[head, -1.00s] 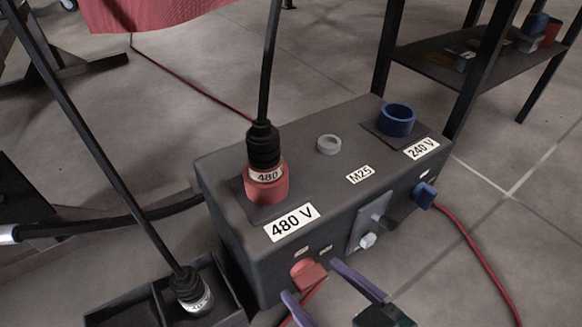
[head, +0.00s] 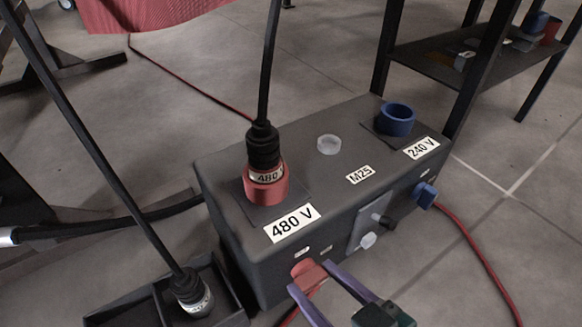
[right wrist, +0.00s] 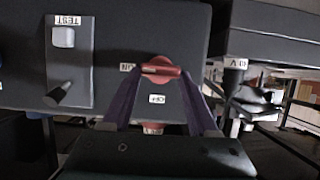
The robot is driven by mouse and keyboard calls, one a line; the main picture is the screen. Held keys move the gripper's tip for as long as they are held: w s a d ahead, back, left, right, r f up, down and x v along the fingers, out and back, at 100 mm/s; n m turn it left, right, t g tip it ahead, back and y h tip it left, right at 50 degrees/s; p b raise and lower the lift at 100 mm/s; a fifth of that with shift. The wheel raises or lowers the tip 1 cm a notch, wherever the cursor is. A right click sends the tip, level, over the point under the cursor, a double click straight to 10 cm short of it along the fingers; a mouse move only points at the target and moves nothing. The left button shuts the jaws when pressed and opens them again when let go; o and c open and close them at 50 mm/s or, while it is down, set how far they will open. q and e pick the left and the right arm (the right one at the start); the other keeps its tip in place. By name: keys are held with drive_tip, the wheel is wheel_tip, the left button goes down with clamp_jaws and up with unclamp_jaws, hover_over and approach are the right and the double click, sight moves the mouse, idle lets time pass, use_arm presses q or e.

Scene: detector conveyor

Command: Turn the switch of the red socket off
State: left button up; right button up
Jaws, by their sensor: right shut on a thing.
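The red switch (head: 308,275) is on the front face of a dark grey box, below the red socket (head: 266,187) marked 480 V. My right gripper (head: 310,277), with purple fingers, is shut on the switch. In the right wrist view the red switch handle (right wrist: 160,69) lies level between the fingertips (right wrist: 160,80). An ON label (right wrist: 127,68) is at its left end and an OFF label (right wrist: 157,99) is below it. A black 480 plug (head: 263,148) sits upright in the red socket. My left gripper is out of view.
The box (head: 230,165) also carries a blue 240 V socket (head: 396,120), a blue switch (head: 425,195), a round lamp (head: 328,145) and a test panel (head: 362,230). Another plug (head: 190,290) stands in a dark tray (head: 130,305) at left. Cables cross the floor.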

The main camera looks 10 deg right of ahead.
drive_tip(key=shift+s+a+n+h+p, duration=0.1)
drive_tip(key=shift+a+n+h+p, duration=0.05)
drive_tip(key=shift+n+h+p, duration=0.3)
drive_tip(key=shift+n+h, duration=0.25)
drive_tip(key=shift+n, duration=0.3)
drive_tip(key=shift+s+a+f+n+t+h+b, duration=0.15)
drive_tip(key=shift+n+t+h+b, duration=0.15)
drive_tip(key=shift+n, duration=0.4)
drive_tip(key=shift+w+a+f+n+t+h+b, duration=0.15)
drive_tip(key=shift+n+t+h, duration=0.2)
drive_tip(key=shift+n, duration=0.35)
drive_tip(key=shift+s+r, duration=0.1)
drive_tip(key=o, duration=1.4)
drive_tip(key=shift+d, duration=0.1)
drive_tip(key=shift+r, duration=0.1)
